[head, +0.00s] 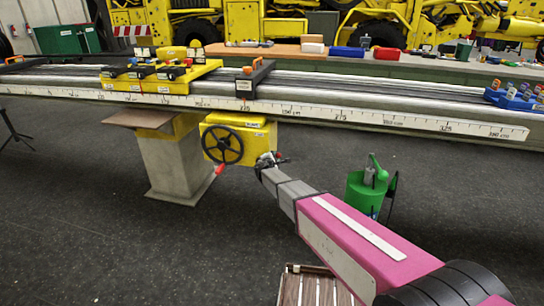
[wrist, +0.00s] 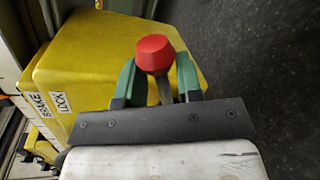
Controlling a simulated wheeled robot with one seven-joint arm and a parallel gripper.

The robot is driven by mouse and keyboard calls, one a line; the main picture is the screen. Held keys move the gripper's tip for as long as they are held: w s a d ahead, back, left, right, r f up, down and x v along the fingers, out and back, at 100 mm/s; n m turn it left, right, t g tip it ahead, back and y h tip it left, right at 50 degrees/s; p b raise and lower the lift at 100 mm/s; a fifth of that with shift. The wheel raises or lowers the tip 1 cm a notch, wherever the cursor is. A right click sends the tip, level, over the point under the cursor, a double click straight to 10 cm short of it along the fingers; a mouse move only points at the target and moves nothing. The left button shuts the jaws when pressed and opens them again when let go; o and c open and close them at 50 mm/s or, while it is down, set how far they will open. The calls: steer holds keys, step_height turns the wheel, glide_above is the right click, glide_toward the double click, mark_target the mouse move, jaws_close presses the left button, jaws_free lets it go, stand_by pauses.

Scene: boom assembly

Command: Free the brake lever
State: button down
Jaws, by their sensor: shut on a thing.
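The brake lever (wrist: 154,54) has a red knob on a grey metal stem and stands beside the yellow housing in the wrist view. The green fingers of my gripper (wrist: 156,80) are on either side of the stem, just below the knob, and are shut on the lever. In the head view my gripper (head: 268,160) is at the lower right side of the yellow brake box (head: 240,120) and hides the lever there. The yellow housing (wrist: 95,60) carries "BRAKE" and "LOCK" labels (wrist: 52,103) at its left in the wrist view.
A black handwheel (head: 222,145) with a red handle (head: 219,170) is on the front of the box. The long rail with a scale (head: 350,113) runs above it. A concrete pillar (head: 172,165) stands left. A green can (head: 366,190) stands right. Open floor lies below.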

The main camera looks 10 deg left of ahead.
steer(key=shift+s+d+f+m, duration=0.1)
steer(key=shift+d+f+m, duration=0.2)
steer(key=shift+m, duration=0.1)
steer(key=c, duration=0.8)
jaws_free()
steer(key=shift+f, duration=0.1)
steer(key=v, duration=1)
steer(key=shift+s, duration=0.4)
